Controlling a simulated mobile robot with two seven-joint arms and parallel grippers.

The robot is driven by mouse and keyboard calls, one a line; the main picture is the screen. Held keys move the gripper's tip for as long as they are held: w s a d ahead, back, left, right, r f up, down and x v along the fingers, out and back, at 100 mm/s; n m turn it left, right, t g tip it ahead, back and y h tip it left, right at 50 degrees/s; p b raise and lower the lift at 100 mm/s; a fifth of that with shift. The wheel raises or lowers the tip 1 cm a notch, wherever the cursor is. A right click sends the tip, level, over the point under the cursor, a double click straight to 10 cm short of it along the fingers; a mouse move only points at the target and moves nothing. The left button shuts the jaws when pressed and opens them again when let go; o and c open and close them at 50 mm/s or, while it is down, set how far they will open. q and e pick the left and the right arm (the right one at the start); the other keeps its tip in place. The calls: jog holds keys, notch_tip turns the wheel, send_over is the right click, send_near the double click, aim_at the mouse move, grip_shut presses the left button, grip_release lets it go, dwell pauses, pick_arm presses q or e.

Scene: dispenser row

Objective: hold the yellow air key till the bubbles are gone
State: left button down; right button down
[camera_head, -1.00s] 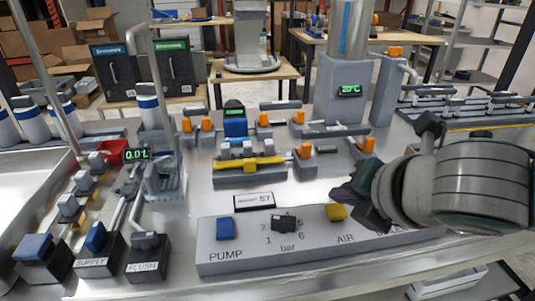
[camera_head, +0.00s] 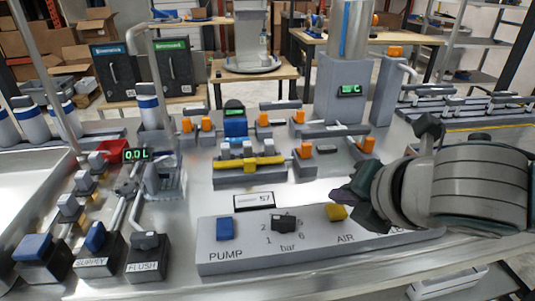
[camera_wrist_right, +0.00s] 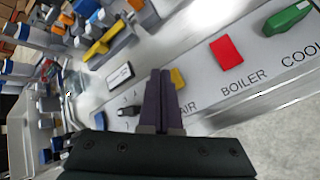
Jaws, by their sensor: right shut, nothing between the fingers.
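The yellow AIR key (camera_head: 337,213) sits on the right part of the grey panel in the head view. It also shows in the right wrist view (camera_wrist_right: 178,78), partly hidden behind my fingers. My right gripper (camera_head: 343,195) is shut and empty, with its dark fingertips just above and beside the key. In the right wrist view the closed purple fingers (camera_wrist_right: 160,85) overlap the key's left side. I cannot tell whether they touch it. My left gripper is not in view. I cannot make out any bubbles.
The grey panel (camera_head: 217,258) also carries a blue PUMP key (camera_head: 225,230) and a black bar dial (camera_head: 284,223). In the right wrist view a red BOILER key (camera_wrist_right: 227,52) and a green key (camera_wrist_right: 288,19) lie right of AIR. A yellow-barred manifold (camera_head: 250,163) stands behind.

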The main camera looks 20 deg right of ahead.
aim_at(339, 215)
jog(key=shift+f, duration=0.3)
jog(key=shift+f+b, duration=0.3)
jog(key=shift+f, duration=0.25)
dwell(0.6)
dwell(1.1)
jog(key=shift+r+p, duration=0.95)
jog(key=shift+p, duration=0.25)
jog(key=shift+r, duration=0.15)
notch_tip(339, 215, up, 5)
jog(key=p, duration=0.6)
